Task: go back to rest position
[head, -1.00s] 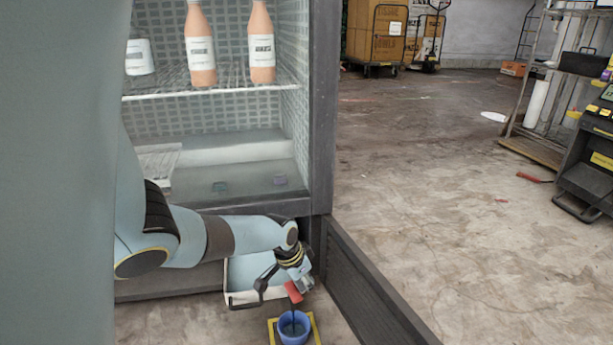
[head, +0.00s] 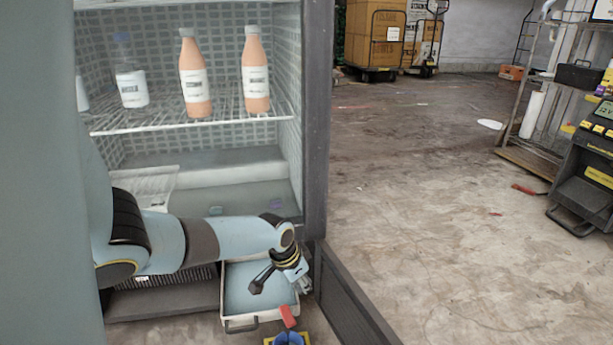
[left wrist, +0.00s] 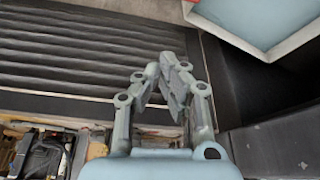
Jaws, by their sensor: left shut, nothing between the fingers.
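My left arm comes in from the left in the head view, and its gripper (head: 300,283) hangs over the right part of a blue, white-rimmed tray (head: 240,322). In the left wrist view the gripper's two fingers (left wrist: 167,68) meet at the tips, shut and empty. A red-handled tool (head: 288,316) stands just below and apart from the gripper, with its lower end at a blue cup (head: 289,339). The cup is cut off by the bottom edge. My right gripper is in no view.
The open freezer's right frame post (head: 316,120) stands close beside my arm, with a dark low panel (head: 350,300) at right. Bottles (head: 256,70) stand on the wire shelf above. Open concrete floor lies right, before a rack and loaded trolleys (head: 375,40).

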